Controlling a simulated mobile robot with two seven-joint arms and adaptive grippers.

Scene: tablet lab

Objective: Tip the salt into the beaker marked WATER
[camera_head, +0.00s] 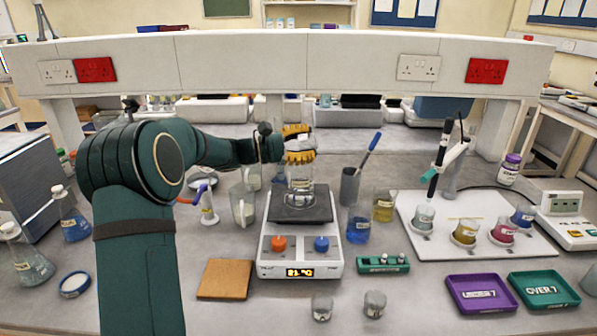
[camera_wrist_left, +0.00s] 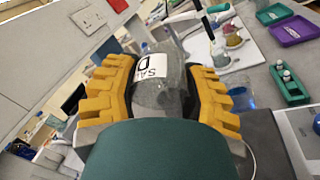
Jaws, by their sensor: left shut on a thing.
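My left gripper (camera_head: 298,146) reaches in from the left above the hotplate, its yellow fingers closed around a clear container. In the left wrist view the container (camera_wrist_left: 162,92) sits between the two fingers, with a white label on which "SAL" can be read; the rest of the label is turned away. A clear glass beaker (camera_head: 300,192) stands on the dark plate, just below the gripper. Its label is not legible. I cannot tell how far the container is tilted or whether anything is leaving it. My right gripper is not in view.
The hotplate (camera_head: 300,264) has orange and blue knobs. A blue-liquid beaker (camera_head: 358,226), a yellow one (camera_head: 383,206) and a grey pen cup (camera_head: 349,186) stand to its right. A cream-filled beaker (camera_head: 243,208) is at left. A cork mat (camera_head: 225,279) lies in front.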

